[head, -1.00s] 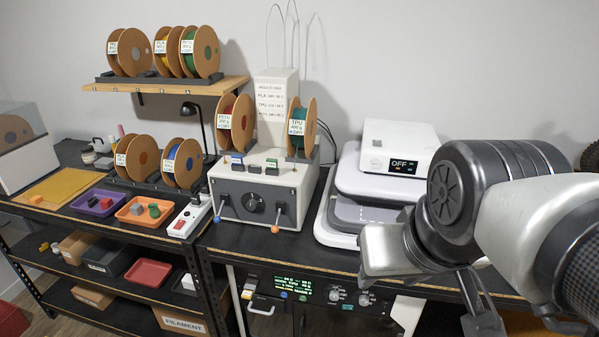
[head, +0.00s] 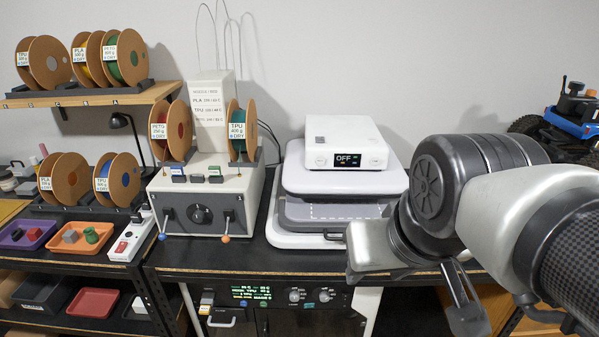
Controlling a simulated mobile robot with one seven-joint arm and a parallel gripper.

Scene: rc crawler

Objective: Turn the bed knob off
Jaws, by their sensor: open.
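The dark panel (head: 275,310) below the bench top carries a lit green display (head: 251,291) and two silver knobs, a left one (head: 296,296) and a right one (head: 325,296). Their labels are too small to read, so I cannot tell which is the bed knob or where they point. My gripper (head: 466,298) is at the lower right, pointing down, open and empty. It is right of the knobs and apart from them. My arm hides part of the bench's right side.
A grey control box (head: 233,190) with a black dial and two levers stands on the bench. Right of it is a white press-like machine (head: 300,225) under a unit reading OFF (head: 345,148). A blue crawler (head: 575,115) is at the far right. Trays and spools fill the left.

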